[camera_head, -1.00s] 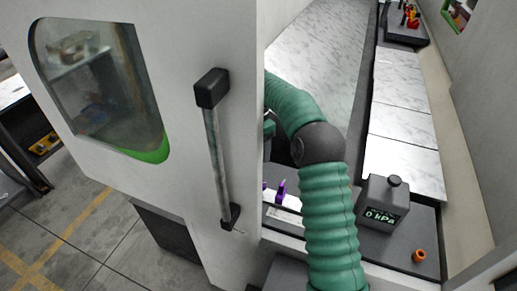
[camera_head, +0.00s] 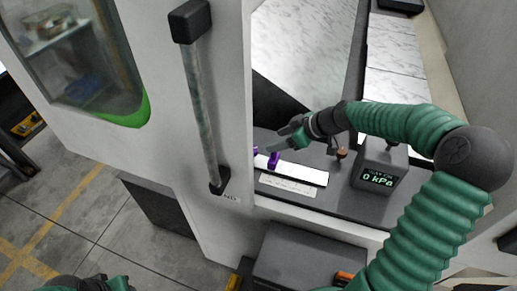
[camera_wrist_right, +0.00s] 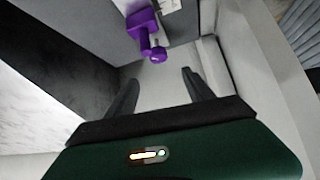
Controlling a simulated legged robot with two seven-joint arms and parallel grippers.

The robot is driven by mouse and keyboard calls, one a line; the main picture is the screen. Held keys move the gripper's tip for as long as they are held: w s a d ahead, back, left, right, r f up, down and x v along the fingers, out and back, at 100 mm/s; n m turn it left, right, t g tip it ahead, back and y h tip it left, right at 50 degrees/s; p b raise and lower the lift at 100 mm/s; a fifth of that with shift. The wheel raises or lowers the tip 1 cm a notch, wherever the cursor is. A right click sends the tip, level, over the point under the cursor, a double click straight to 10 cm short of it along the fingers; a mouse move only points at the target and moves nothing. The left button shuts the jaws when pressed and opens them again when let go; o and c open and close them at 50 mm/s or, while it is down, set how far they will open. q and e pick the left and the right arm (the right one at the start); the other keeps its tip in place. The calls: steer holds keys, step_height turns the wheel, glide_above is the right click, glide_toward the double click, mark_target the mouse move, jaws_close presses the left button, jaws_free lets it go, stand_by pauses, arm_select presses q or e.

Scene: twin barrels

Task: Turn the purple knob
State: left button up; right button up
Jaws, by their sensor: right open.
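The purple knob (camera_head: 273,160) sits at the left part of a white strip on the dark bench top, beside the white machine cabinet. In the right wrist view the purple knob (camera_wrist_right: 149,46) shows ahead of the fingers, with a block-like part and a rounded end. My right gripper (camera_head: 277,147) is just above and beside the knob in the head view. In the right wrist view its fingers (camera_wrist_right: 158,88) are apart with nothing between them. My left gripper (camera_head: 108,284) is only partly in view at the bottom left edge; its fingers cannot be made out.
A dark gauge box (camera_head: 379,169) reading "0 kPa" stands on the bench to the right. The cabinet's vertical door handle (camera_head: 201,100) is left of the knob. Marble-like panels (camera_head: 395,70) lie behind.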

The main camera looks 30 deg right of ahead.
mark_target(255, 150)
steer(key=x, duration=0.4)
steer(key=p+x, duration=0.1)
steer(key=x, duration=0.3)
steer(key=d+x, duration=0.1)
steer(key=x, duration=0.4)
steer(key=shift+f+p, duration=0.15)
steer(key=shift+p, duration=0.2)
steer(key=shift+w+a+f, duration=0.1)
steer(key=shift+w+a, duration=0.05)
steer(key=shift+a, duration=0.35)
steer(key=shift+c, duration=0.4)
steer(key=shift+d, duration=0.25)
steer(key=c, duration=1.2)
steer(key=shift+f+b, duration=0.25)
steer(key=shift+b, duration=0.4)
jaws_close()
steer(key=shift+a+m+h+b, duration=0.1)
steer(key=shift+m+h+b, duration=0.25)
steer(key=shift+m+h, duration=0.05)
steer(key=shift+r, duration=0.25)
steer(key=o, duration=0.9)
jaws_free()
steer(key=o, duration=0.4)
